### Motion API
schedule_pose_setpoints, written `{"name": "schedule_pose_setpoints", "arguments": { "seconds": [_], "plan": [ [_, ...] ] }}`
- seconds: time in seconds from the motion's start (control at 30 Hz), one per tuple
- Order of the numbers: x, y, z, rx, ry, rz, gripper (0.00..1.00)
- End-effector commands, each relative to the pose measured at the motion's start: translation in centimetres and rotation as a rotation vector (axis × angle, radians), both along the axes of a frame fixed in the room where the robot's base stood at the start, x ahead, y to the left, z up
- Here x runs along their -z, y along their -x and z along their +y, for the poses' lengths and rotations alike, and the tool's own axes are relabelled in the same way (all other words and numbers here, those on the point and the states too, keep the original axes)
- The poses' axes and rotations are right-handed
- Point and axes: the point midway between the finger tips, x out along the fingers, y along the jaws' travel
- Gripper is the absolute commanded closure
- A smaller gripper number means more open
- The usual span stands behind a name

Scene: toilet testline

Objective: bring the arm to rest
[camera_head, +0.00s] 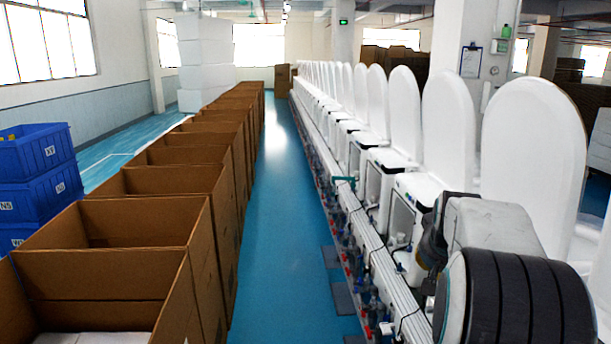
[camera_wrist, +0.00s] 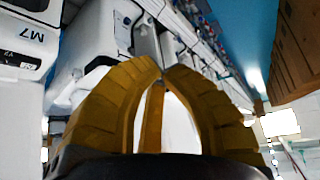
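My gripper (camera_wrist: 160,72) shows in the wrist view with its yellow-brown fingers curved inward and their tips together. A narrow brown finger stands between the two outer ones. I see no object held; the pale patch behind the fingers looks like background. In the head view my arm (camera_head: 510,290) is folded at the lower right, in front of the row of toilets; the fingertips cannot be made out there.
White toilets with raised lids (camera_head: 405,112) line the right side on a rail with pipes. Open cardboard boxes (camera_head: 150,222) line the left, with blue crates (camera_head: 40,185) beside them. A clear blue floor aisle (camera_head: 285,240) runs between.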

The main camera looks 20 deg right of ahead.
Motion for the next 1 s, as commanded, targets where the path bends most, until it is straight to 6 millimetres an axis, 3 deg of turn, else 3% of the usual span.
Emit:
{"name": "schedule_pose_setpoints", "arguments": {
  "seconds": [0.03,0.2,0.3,0.4,0.53,0.7,0.83,1.0],
  "plan": [
    [-0.4,-0.1,3.9,-0.065,-0.008,0.009,1.00],
    [-0.1,2.2,15.0,-0.264,-0.044,0.060,1.00],
    [0.7,4.9,20.6,-0.381,-0.060,0.095,1.00],
    [1.8,8.0,24.9,-0.486,-0.072,0.128,1.00],
    [3.4,11.7,28.5,-0.598,-0.081,0.165,1.00],
    [5.1,15.2,30.9,-0.692,-0.086,0.199,1.00],
    [5.8,16.5,31.6,-0.726,-0.088,0.214,1.00],
    [5.8,16.5,31.6,-0.726,-0.088,0.214,1.00]
  ]
}}
